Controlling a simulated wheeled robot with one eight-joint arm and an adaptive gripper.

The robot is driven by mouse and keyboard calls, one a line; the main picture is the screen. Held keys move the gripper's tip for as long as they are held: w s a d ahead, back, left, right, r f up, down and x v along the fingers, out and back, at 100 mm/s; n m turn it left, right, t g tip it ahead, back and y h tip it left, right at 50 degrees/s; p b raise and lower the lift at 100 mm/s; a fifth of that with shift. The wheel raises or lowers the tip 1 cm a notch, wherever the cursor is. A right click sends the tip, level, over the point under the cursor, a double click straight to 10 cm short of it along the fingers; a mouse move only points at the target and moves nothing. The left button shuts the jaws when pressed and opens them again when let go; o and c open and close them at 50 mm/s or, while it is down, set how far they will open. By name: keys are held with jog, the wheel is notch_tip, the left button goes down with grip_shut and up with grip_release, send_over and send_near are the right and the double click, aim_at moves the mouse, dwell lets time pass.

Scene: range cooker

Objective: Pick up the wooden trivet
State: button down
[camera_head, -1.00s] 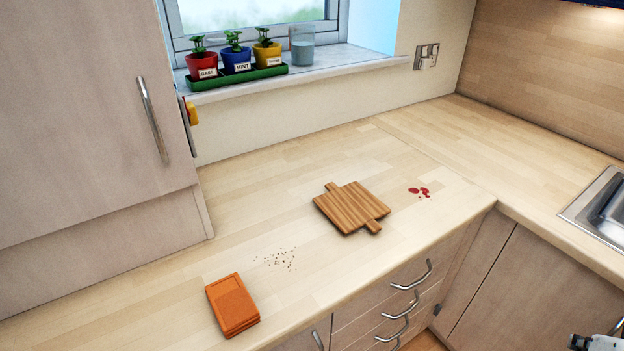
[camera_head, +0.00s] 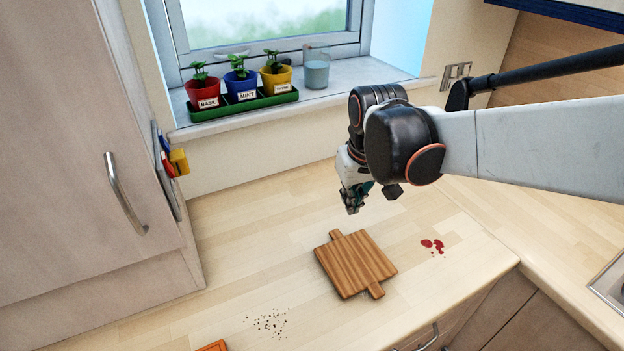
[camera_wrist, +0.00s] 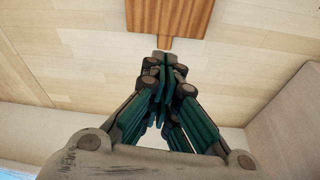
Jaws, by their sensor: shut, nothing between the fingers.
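The wooden trivet (camera_head: 354,264) is a brown striped square board with a short tab at two opposite ends. It lies flat on the pale wood counter. My gripper (camera_head: 351,208) is above the counter, over the window side of the trivet and apart from it. In the wrist view the trivet (camera_wrist: 168,16) is at the top edge, partly cut off, with one tab pointing toward my gripper (camera_wrist: 164,62). The fingers are shut with nothing between them.
Dark crumbs (camera_head: 268,323) and an orange block (camera_head: 213,346) lie to the left, red spots (camera_head: 433,245) to the right. Potted herbs (camera_head: 240,88) and a glass (camera_head: 316,68) stand on the sill. A tall cabinet (camera_head: 80,170) bounds the left side.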

aim_at(352, 280)
jog(key=w+a+f+n+g+p, duration=0.25)
jog(key=w+a+f+p, duration=0.25)
jog(key=w+a, duration=0.25)
jog(key=shift+m, duration=0.35)
jog(key=f+b, duration=0.1)
jog(key=f, duration=0.2)
jog(key=f+b, duration=0.1)
jog(key=f, duration=0.6)
jog(key=shift+w+d+f+b, duration=0.1)
jog(key=shift+w+f+b, duration=0.15)
jog(key=shift+b, duration=0.15)
jog(key=s, duration=0.1)
jog(key=s+d, duration=0.1)
jog(key=s, duration=0.1)
jog(key=shift+d+b, duration=0.1)
jog(key=shift+b, duration=0.2)
jog(key=shift+s+d, duration=0.15)
jog(key=shift+s, duration=0.2)
jog(key=s+d, duration=0.2)
jog(key=s, duration=0.2)
jog(key=s+d+b, duration=0.1)
jog(key=s, duration=0.4)
jog(key=s+d, duration=0.2)
jog(key=s, duration=0.2)
jog(key=shift+s+d, duration=0.35)
jog(key=shift+r, duration=0.1)
